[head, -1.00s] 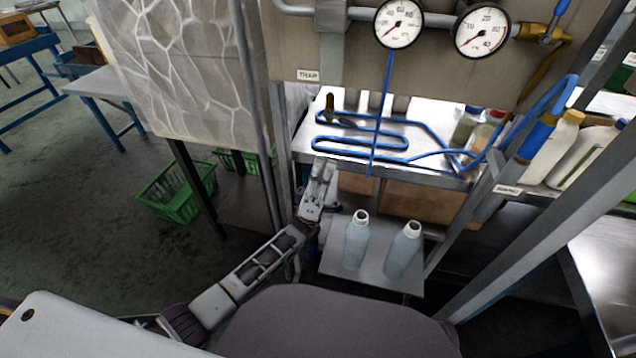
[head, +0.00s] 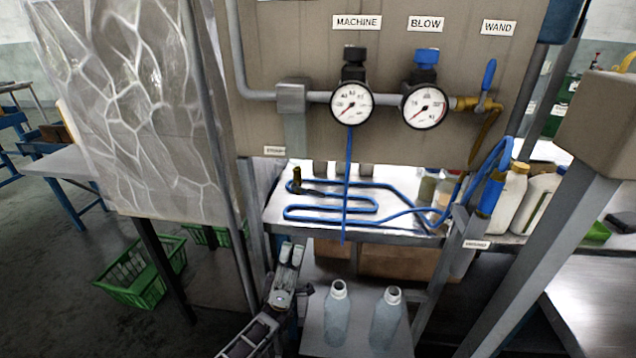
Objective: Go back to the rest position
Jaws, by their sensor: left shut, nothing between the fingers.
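My left gripper (head: 291,254) shows low in the head view, a little left of the middle. Its fingers are together with nothing between them. It points up and away from me, just in front of the left end of the metal shelf (head: 405,236). Its arm comes in from the bottom. Two translucent bottles, a left one (head: 336,315) and a right one (head: 385,322), stand upright on the lower shelf to the right of the gripper, apart from it. My right gripper is out of view.
A panel (head: 300,45) with two gauges (head: 351,104) (head: 425,106) rises behind the shelf. A blue hose (head: 330,211) lies coiled on the shelf. White jugs (head: 510,196) stand at the right. Grey posts flank the shelf. Green crates (head: 140,285) sit on the floor at the left.

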